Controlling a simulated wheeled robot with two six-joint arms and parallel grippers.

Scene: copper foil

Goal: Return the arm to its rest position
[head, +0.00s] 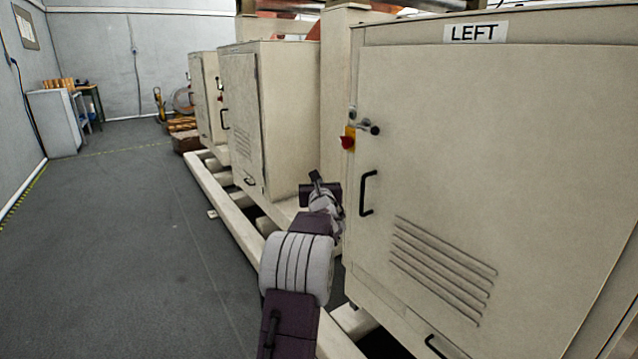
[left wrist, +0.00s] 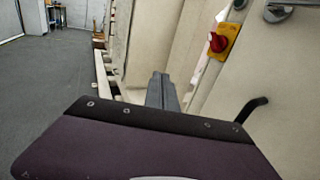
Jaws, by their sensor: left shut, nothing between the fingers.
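My left arm reaches up from the bottom of the head view, in front of the cabinet labelled LEFT (head: 440,130). Its gripper (head: 316,178) is beside the left edge of that cabinet, left of the black door handle (head: 367,192), and touches nothing that I can see. In the left wrist view the gripper fingers (left wrist: 162,82) are together and empty, pointing along the row of cabinets. My right gripper is not in view.
The cabinet has a red knob on a yellow plate (head: 348,141) and a latch (head: 368,125). More cabinets (head: 240,110) stand behind on a pale frame (head: 225,205). The grey floor (head: 110,250) to the left is clear.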

